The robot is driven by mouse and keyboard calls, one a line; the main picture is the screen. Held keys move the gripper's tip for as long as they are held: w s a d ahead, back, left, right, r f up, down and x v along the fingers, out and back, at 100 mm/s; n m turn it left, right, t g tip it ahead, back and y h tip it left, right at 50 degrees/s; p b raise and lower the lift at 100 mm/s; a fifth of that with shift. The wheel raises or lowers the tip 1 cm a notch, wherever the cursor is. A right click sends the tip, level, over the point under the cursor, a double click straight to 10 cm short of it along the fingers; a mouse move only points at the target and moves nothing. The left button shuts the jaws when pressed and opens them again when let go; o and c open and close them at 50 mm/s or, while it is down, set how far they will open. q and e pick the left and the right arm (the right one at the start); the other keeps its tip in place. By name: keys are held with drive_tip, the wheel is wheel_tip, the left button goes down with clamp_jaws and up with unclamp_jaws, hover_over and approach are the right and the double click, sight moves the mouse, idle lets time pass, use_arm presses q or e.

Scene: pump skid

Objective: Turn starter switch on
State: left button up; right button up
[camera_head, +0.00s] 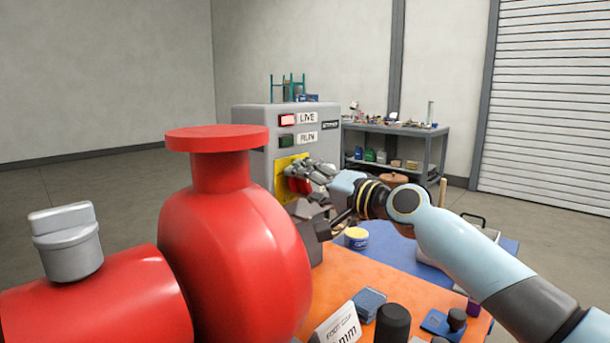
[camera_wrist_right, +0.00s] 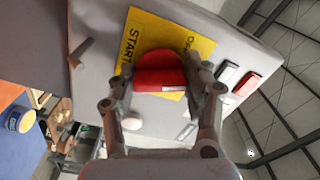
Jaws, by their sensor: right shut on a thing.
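The grey starter box (camera_head: 252,118) stands behind the red pump. It has a yellow plate (camera_head: 283,166) with a red rotary switch (camera_head: 299,185) on it. The lamp by the LIVE label (camera_head: 287,119) is lit red; the lamp by RUN (camera_head: 287,140) is dark green. In the right wrist view the red switch (camera_wrist_right: 160,71) sits on the yellow plate (camera_wrist_right: 142,30), which reads START. My right gripper (camera_head: 312,172) has its fingers on both sides of the switch and is shut on it, seen in the wrist view (camera_wrist_right: 162,92). My left gripper is not in view.
The large red pump (camera_head: 235,240) fills the left foreground, close to the box. An orange bench top (camera_head: 375,270) holds a blue block (camera_head: 369,303), dark knobs and a card. A yellow-lidded tub (camera_head: 356,236) stands on the blue mat. A shelf bench (camera_head: 400,130) stands behind.

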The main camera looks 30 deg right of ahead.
drive_tip(key=m+p, duration=0.2)
drive_tip(key=m, duration=0.2)
drive_tip(key=shift+f+m, duration=0.1)
drive_tip(key=shift+m, duration=0.2)
idle(0.3)
drive_tip(key=o, duration=1.2)
drive_tip(key=v, duration=1.2)
